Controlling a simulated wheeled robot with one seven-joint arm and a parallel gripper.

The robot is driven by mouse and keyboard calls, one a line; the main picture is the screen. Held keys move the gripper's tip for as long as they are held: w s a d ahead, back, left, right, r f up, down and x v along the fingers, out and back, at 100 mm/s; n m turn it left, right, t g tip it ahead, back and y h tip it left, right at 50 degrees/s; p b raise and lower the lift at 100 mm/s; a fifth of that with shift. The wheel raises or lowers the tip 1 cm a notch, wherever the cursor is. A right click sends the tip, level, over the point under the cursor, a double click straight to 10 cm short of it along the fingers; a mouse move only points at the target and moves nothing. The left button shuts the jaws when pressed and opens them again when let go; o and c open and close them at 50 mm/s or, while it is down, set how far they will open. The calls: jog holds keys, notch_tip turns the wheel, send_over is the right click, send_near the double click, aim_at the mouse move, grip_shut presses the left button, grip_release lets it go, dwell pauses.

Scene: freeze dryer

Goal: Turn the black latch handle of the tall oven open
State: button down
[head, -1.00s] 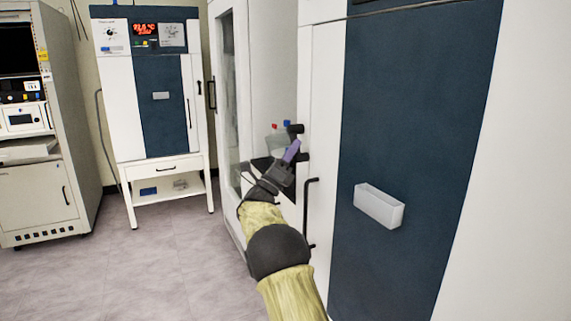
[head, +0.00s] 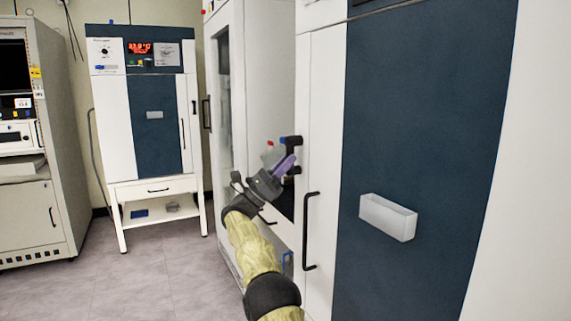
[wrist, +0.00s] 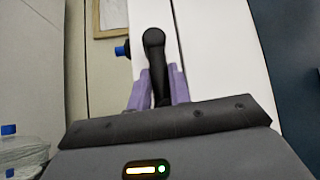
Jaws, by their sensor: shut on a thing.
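The tall oven (head: 322,120) stands close on the right, with a white frame and a dark blue door panel. Its black latch handle (wrist: 154,50) shows in the wrist view, with its rounded end above and its lower part between my purple fingertips. In the head view the latch (head: 293,141) sticks out from the oven's left edge. My gripper (head: 284,164) is at the latch there, and it also shows in the wrist view (wrist: 158,88). It is shut on the latch handle, with one finger on each side. My fingers partly hide the handle's lower part.
A black vertical bar handle (head: 309,231) and a grey box (head: 388,217) are on the oven front. A glass-fronted cabinet (head: 224,120) stands just left of my gripper. A smaller oven (head: 154,110) stands farther back. Floor (head: 150,265) is clear at left.

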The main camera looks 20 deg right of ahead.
jog(key=shift+w+f+m+g, duration=0.15)
jog(key=shift+f+m+g, duration=0.05)
jog(key=shift+m+g, duration=0.3)
jog(key=c, duration=1.3)
grip_release()
jog(key=shift+r, duration=0.1)
jog(key=p+v, duration=0.1)
jog(key=v, duration=1.6)
jog(key=shift+a+p, duration=0.2)
jog(key=shift+p, duration=0.2)
